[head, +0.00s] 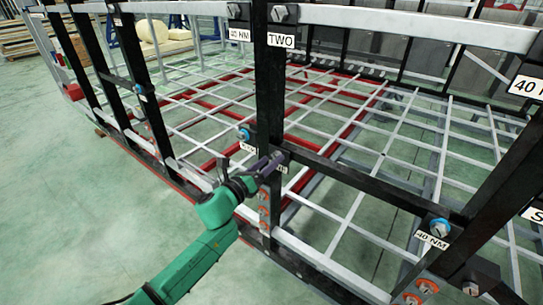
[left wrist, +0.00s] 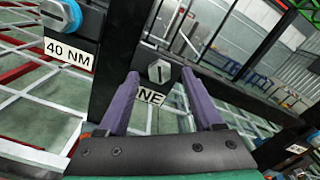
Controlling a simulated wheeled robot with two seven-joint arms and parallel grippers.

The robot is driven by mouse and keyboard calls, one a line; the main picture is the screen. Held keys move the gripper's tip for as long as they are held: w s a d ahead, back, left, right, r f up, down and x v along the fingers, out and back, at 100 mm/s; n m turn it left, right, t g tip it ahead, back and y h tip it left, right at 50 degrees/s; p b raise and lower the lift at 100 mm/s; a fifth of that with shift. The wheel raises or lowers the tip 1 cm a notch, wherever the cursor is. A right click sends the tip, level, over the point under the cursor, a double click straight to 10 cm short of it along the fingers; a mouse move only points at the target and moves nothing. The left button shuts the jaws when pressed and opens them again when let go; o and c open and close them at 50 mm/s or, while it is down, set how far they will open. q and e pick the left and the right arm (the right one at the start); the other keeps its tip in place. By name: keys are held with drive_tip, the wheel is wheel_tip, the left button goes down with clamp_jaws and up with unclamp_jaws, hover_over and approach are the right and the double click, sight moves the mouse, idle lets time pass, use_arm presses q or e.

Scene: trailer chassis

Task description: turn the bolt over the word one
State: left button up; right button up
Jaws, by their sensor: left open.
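A grey hex bolt (left wrist: 159,71) sits on a black bracket of the frame in the left wrist view. A white label (left wrist: 151,96) under it shows the letters "NE"; its left part is hidden behind a finger. My left gripper (left wrist: 160,76) is open, its two purple fingers on either side of the bolt with gaps visible. In the head view my left gripper (head: 271,163) is at the black post (head: 268,110), at the crossbar joint. The bolt is hard to make out there. My right gripper is not in view.
A blue bolt (left wrist: 61,14) above a "40 NM" label (left wrist: 69,54) is close on the left in the wrist view. A bolt (head: 285,14) over a "TWO" label (head: 283,41) is higher on the post. Green floor (head: 60,220) is clear at left.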

use_arm(q)
drive_tip(key=shift+x, duration=0.95)
drive_tip(key=shift+s+a, duration=0.1)
drive_tip(key=shift+s, duration=0.05)
drive_tip(key=shift+c, duration=1.2)
clamp_jaws()
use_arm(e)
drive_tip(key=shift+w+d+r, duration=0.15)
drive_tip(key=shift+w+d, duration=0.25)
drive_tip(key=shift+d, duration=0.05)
use_arm(q)
drive_tip(key=shift+n, duration=0.4)
